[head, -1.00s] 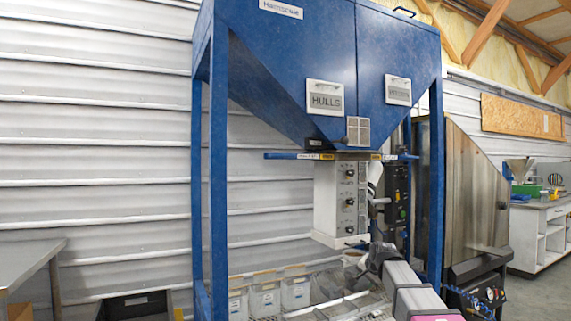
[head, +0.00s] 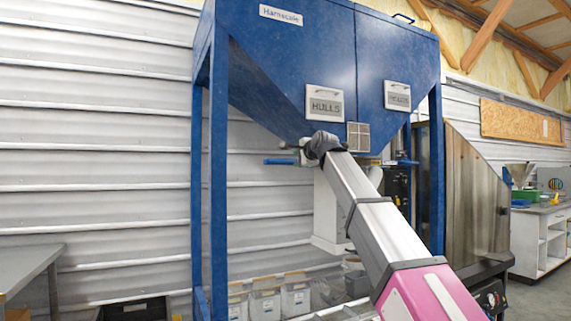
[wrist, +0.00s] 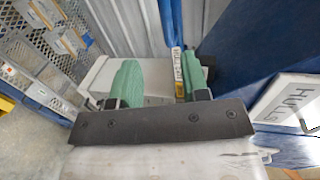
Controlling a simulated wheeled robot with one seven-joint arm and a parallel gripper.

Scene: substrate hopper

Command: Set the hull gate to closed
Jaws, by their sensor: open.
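The hull gate is a blue slide bar under the HULLS side of the blue hopper. Its handle end (head: 279,162) sticks out to the left in the head view; my arm hides the rest. In the wrist view the bar (wrist: 178,62) carries white and yellow labels, too small to read fully. My gripper (wrist: 157,80) is open, with two green fingers. The bar lies between them in that picture, close beside the right finger; I cannot tell whether they touch. In the head view my gripper (head: 303,150) is at the bar, partly hidden by my wrist.
The hopper (head: 290,70) with its HULLS plate (head: 325,103) is just above my wrist. Another blue bar end (head: 406,162) sticks out right. A white box (head: 326,210) hangs below, and bins (head: 265,300) stand lower.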

